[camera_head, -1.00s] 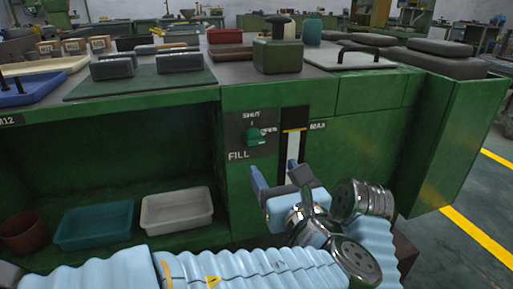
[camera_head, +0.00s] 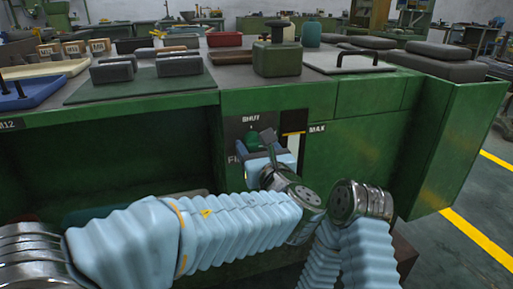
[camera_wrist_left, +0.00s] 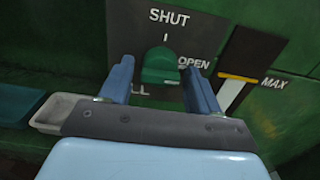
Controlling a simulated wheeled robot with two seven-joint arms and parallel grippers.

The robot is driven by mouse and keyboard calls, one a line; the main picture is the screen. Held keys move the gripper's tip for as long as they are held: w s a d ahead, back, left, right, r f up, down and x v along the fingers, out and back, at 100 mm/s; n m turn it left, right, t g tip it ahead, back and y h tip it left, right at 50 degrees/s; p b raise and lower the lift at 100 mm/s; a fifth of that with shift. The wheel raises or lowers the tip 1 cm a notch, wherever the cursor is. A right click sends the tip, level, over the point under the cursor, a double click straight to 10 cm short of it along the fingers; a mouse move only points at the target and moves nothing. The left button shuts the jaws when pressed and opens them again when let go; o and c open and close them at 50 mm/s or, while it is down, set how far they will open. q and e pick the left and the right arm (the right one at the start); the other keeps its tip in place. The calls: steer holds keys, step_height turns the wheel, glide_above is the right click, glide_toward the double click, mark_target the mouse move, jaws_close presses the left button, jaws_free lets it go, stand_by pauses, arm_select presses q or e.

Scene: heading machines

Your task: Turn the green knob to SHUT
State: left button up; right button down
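The green knob (camera_head: 253,139) sits on a dark panel (camera_head: 232,127) on the front of the green machine, under the word SHUT. In the left wrist view the knob (camera_wrist_left: 160,67) is a rounded green shape, with a short mark above it and the word OPEN to its right. I cannot tell clearly which way it points. My left gripper (camera_head: 255,145) is open in front of the panel. In the left wrist view its two blue fingers (camera_wrist_left: 159,75) stand on either side of the knob, with gaps visible. My right gripper is not in view.
A level gauge (camera_head: 293,143) marked MAX is just right of the knob. A green canister (camera_head: 277,59) and a handled plate (camera_head: 350,62) stand on the machine top. An open shelf with a white bin (camera_wrist_left: 55,112) lies to the left.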

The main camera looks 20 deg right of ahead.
arm_select(q)
steer(key=c, duration=0.9)
steer(key=shift+f+n+b, duration=0.25)
steer(key=shift+n+b, duration=0.65)
steer(key=shift+b, duration=0.35)
steer(key=n+b, duration=0.8)
steer(key=shift+d, duration=0.1)
steer(key=n+b, duration=0.2)
steer(key=n, duration=0.1)
steer(key=shift+r+n+b, duration=0.1)
steer(key=shift+n+b, duration=0.2)
steer(key=shift+b, duration=0.05)
steer(key=shift+r+n, duration=0.1)
steer(key=shift+n, duration=0.7)
steer(key=shift+r+n+b, duration=0.1)
steer(key=shift+n+b, duration=0.3)
steer(key=shift+n, duration=0.7)
steer(key=o, duration=1.1)
